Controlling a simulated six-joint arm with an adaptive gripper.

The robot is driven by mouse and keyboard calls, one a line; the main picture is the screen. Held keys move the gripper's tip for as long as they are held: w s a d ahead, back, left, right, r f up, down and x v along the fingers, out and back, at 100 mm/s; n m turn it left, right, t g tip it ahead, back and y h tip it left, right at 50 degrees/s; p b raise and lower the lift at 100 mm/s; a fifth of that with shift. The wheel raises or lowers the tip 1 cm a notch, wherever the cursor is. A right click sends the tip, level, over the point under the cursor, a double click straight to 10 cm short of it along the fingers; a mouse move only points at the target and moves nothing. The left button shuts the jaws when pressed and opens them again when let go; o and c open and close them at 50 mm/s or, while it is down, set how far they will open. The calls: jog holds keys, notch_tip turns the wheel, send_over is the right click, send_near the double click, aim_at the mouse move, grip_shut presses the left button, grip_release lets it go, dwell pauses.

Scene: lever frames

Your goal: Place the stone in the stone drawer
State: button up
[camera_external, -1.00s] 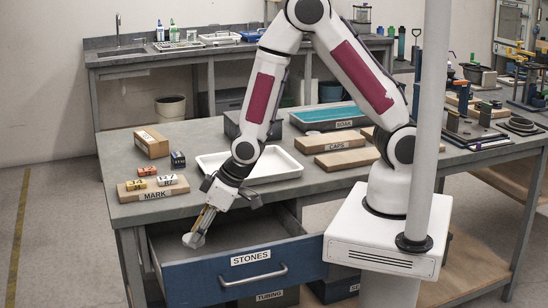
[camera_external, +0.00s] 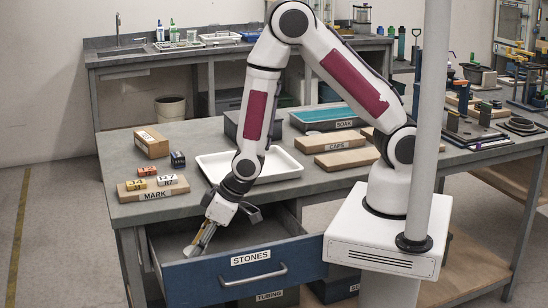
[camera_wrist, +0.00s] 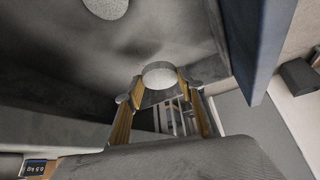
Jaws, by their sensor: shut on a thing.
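The blue stone drawer (camera_external: 205,283), labelled STONES, is pulled open under the bench. My gripper (camera_external: 198,246) points down into its left part, just behind the front panel. In the wrist view, my gripper (camera_wrist: 161,84) is shut on a pale speckled round stone (camera_wrist: 159,72), held between the fingertips. In the external view this stone (camera_external: 190,251) shows as a small pale shape at the fingertips, partly hidden. I cannot tell whether it touches the drawer floor. Another speckled round stone (camera_wrist: 105,5) shows at the top edge of the wrist view, apart from my gripper.
The drawer's front panel shows close by in the wrist view (camera_wrist: 256,40). On the bench are a white tray (camera_external: 285,170), a MARK board (camera_external: 135,195) with small blocks, a cardboard-coloured box (camera_external: 151,144) and the CAPS board (camera_external: 330,145). The drawer's right part looks clear.

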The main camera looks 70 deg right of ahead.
jog(key=shift+f, duration=1.15)
jog(key=shift+f, duration=2.05)
jog(key=shift+f, duration=0.15)
jog(key=o, duration=1.1)
jog(key=shift+v, duration=6.15)
